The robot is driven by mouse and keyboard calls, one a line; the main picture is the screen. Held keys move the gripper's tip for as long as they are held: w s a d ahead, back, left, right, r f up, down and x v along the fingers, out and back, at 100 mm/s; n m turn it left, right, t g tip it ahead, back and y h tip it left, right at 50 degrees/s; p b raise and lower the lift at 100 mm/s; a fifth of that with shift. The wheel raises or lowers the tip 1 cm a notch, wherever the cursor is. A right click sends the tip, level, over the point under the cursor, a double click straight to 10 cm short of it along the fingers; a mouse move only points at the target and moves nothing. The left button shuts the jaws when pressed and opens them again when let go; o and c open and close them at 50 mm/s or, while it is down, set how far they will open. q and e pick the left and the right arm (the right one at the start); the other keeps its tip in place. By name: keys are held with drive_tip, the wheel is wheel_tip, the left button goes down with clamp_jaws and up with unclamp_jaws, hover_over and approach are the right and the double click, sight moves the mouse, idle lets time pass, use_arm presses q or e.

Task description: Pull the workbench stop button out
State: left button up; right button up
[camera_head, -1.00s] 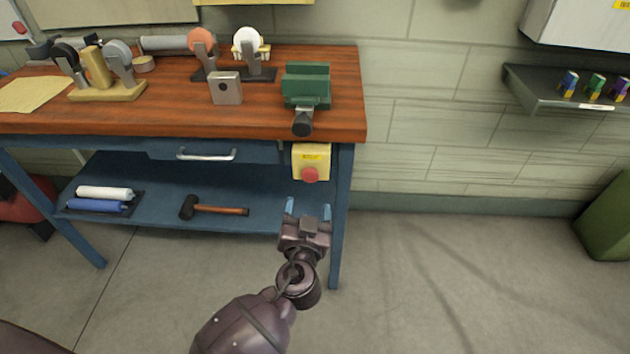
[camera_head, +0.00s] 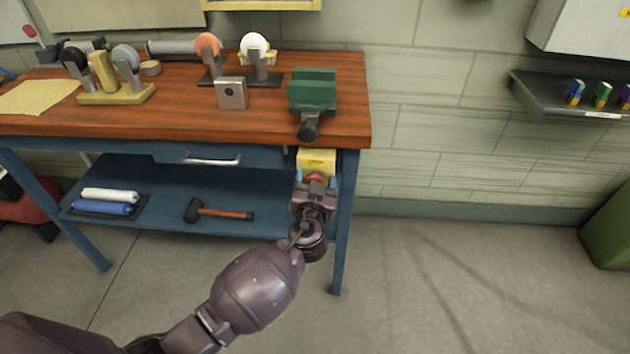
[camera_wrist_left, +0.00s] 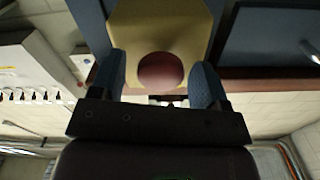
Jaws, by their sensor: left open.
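The stop button is a red round knob (camera_head: 316,178) on a yellow box (camera_head: 317,158) fixed to the front of the workbench, below the green vise. My left gripper (camera_head: 315,180) is open in front of the box, and its body hides the lower part of the button in the head view. In the left wrist view the red knob (camera_wrist_left: 161,71) shows between the two blue fingers (camera_wrist_left: 163,82), with the yellow box (camera_wrist_left: 160,22) behind it. The fingers stand on either side of the knob with gaps. My right gripper is not in view.
The workbench top (camera_head: 180,119) holds a green vise (camera_head: 312,92), whose dark handle end (camera_head: 308,128) juts out above the yellow box. A drawer handle (camera_head: 212,160) is left of the box. A mallet (camera_head: 218,211) lies on the lower shelf.

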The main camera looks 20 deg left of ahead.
use_arm(q)
clamp_jaws()
drive_tip(key=shift+s+d+f, duration=0.15)
drive_tip(key=shift+s+f, duration=0.05)
drive_tip(key=shift+s, duration=0.1)
drive_tip(key=c, duration=1.3)
unclamp_jaws()
drive_tip(key=shift+s+d+b, duration=0.1)
drive_tip(key=shift+s+b, duration=0.3)
drive_tip(key=shift+s, duration=0.15)
drive_tip(key=shift+r, duration=0.1)
drive_tip(key=shift+c, duration=1.9)
unclamp_jaws()
drive_tip(key=o, duration=0.4)
drive_tip(key=shift+s+r, duration=0.1)
